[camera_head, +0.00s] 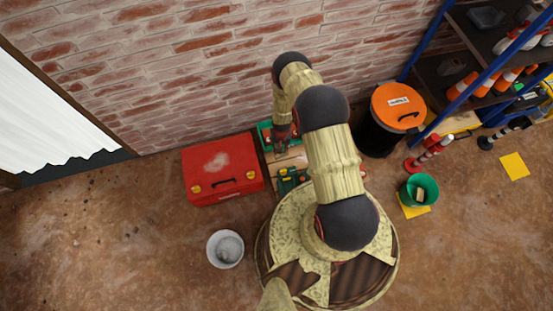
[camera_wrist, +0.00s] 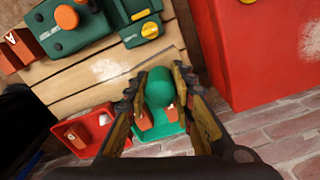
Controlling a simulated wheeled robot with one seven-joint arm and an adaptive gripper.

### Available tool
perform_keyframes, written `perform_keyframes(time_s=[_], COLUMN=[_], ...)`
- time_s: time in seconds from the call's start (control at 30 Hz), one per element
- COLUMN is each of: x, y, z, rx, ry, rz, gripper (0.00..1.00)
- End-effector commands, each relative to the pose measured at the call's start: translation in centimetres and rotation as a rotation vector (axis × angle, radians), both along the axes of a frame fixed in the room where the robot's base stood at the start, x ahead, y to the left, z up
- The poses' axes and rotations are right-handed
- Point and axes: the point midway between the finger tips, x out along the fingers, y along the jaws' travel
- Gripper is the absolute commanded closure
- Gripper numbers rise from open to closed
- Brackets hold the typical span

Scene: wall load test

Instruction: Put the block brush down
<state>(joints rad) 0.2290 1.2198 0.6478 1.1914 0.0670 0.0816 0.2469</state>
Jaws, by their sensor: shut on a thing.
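My gripper (camera_wrist: 160,105) is shut on a green thing with a rounded top, the block brush (camera_wrist: 159,88), held between its two dark, yellow-sided fingers. The brush's lower part is partly hidden by the fingers. In the wrist view it is over or near the edge of a wooden-slatted surface (camera_wrist: 105,72); I cannot tell whether it touches anything. In the head view my gripper (camera_head: 283,146) is close to the brick wall, above the wooden surface (camera_head: 292,160), and the brush itself cannot be made out clearly.
A red toolbox (camera_head: 222,170) stands left of the wooden surface. A green tool (camera_wrist: 80,25) lies on the slats, and a small red tray (camera_wrist: 100,118) is near their edge. An orange-lidded bin (camera_head: 397,105) stands right. A white bucket (camera_head: 225,249) is on open floor.

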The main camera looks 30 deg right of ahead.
Motion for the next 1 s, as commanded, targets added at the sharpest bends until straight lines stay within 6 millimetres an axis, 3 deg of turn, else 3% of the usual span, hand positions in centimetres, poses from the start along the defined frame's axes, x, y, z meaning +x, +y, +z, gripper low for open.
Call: perform_keyframes(time_s=[0.7, 0.83, 1.0], x=[-8.1, -8.4, -7.0], y=[-1.2, -1.2, -1.2], z=[-6.6, -7.1, -8.1], rx=[0.0, -0.001, -0.001], ry=[0.0, -0.001, -0.001], rz=[-0.125, -0.132, -0.133], gripper=[1.0, 1.0, 1.0])
